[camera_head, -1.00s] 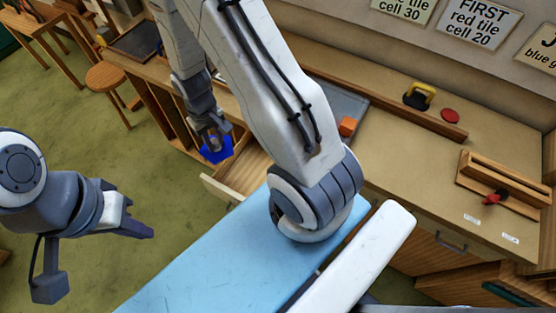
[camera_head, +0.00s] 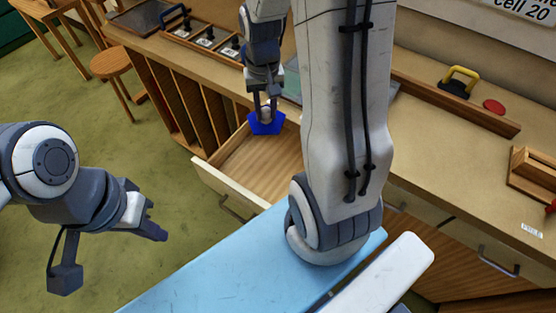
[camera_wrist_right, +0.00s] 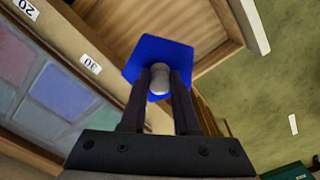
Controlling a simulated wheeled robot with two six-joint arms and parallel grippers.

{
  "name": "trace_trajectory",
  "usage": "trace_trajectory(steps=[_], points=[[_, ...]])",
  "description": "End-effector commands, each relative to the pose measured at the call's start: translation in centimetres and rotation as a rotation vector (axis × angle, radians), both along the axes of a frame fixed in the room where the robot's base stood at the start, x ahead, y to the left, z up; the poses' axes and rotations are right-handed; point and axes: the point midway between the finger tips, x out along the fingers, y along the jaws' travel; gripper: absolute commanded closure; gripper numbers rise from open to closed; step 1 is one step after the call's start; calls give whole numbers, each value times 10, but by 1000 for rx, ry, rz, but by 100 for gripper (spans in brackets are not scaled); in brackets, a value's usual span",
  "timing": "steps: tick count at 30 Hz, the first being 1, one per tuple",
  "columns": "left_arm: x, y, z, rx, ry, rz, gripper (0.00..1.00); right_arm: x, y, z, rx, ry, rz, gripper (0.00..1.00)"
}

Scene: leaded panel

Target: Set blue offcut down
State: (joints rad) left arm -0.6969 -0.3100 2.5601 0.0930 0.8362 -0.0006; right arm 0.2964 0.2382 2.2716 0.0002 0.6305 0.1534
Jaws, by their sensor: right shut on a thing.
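The blue offcut (camera_head: 266,124) is a flat, dark blue, angular piece. My right gripper (camera_head: 266,108) is shut on it and holds it over the open drawer (camera_head: 209,174). In the right wrist view the offcut (camera_wrist_right: 166,58) sits at the fingertips (camera_wrist_right: 160,85), with a pale rounded knob between the fingers. The drawer's wooden inside (camera_wrist_right: 130,22) shows behind it. The offcut looks apart from the drawer floor, but the exact gap is hard to tell. My left gripper (camera_head: 156,222) is at the left over the green floor, empty, with its fingers apart.
The drawer is pulled out from the wooden bench (camera_head: 455,150). A rack with vertical slots (camera_head: 195,105) stands left of it. A tray with labelled compartments (camera_head: 204,42), a yellow-handled tool (camera_head: 460,80) and a red disc (camera_head: 494,106) are on the bench. A stool (camera_head: 112,64) stands left.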

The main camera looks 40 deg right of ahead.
Motion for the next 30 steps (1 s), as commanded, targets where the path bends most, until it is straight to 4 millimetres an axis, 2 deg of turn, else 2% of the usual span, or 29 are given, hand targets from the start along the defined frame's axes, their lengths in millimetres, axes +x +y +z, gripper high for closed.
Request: trace_trajectory(steps=[12,15,22,27,30], points=[[0,0,-8,0,0,0,100,-2,0,-104,3,9,-1,100],[0,0,-9,0,0,0,100,-2,0,-120,2,6,-1,100],[0,0,-11,0,0,0,100,-1,0,-140,1,4,0,100],[0,0,-12,0,0,0,100,-1,0,-166,2,6,0,100],[0,0,-12,0,0,0,100,-1,0,-173,1,2,0,100]])
